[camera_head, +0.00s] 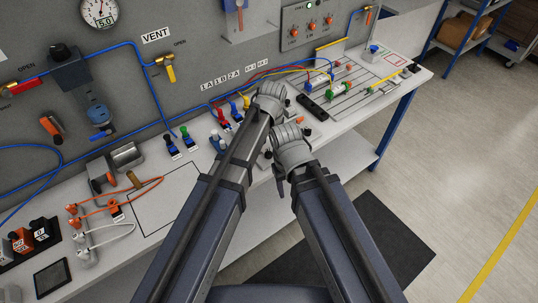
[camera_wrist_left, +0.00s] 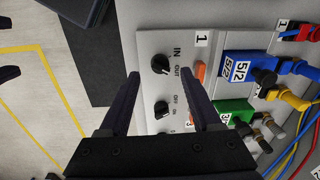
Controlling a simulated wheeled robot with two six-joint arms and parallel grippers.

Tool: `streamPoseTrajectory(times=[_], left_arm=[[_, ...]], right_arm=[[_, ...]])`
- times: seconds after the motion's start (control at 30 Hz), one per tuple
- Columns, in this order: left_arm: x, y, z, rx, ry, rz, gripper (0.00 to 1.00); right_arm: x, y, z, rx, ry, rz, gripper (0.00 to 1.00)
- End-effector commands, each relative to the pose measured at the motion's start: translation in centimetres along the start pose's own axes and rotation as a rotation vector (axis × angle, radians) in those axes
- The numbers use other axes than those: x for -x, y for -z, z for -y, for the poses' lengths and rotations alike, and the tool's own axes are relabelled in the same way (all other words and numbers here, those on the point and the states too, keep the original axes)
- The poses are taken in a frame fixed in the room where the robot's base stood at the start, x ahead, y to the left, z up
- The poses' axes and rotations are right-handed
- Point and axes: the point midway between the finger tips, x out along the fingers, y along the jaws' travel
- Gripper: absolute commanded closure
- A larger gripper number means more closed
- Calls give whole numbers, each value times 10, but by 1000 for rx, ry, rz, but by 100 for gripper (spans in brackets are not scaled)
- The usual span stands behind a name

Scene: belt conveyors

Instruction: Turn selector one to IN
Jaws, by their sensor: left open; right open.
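Selector one is a black round knob (camera_wrist_left: 160,64) on a light grey panel (camera_wrist_left: 148,40), beside a "1" label and the words IN and OUT. I cannot tell for sure which word its pointer faces. In the left wrist view my left gripper (camera_wrist_left: 158,78) is open, its dark fingers on either side of the lower edge of this knob. I see no contact. In the head view my left gripper (camera_head: 270,95) is over the bench and hides the selector panel. My right gripper (camera_head: 287,150) is lower, close beside it, at the bench's front edge; its fingers show poorly.
A second black knob (camera_wrist_left: 162,109) sits just below selector one. Blue valve (camera_wrist_left: 250,70) and green valve (camera_wrist_left: 233,111) with tubes stand to the right, near orange buttons (camera_wrist_left: 199,74). A dark mat (camera_head: 375,235) lies on the floor.

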Motion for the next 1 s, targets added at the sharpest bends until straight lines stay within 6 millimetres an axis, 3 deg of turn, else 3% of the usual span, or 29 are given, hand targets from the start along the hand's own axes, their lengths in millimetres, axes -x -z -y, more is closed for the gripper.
streamPoseTrajectory(times=[0.03,0.2,0.6,1.0], left_arm=[[-14,0,0,0,0,0,35],[-32,0,0,0,0,0,35],[-34,0,0,0,0,0,36],[-34,0,0,0,0,0,81]], right_arm=[[-14,1,1,0,0,0,45],[-31,2,3,0,0,0,45],[-34,2,3,0,0,0,45],[-34,2,3,0,0,0,45]])
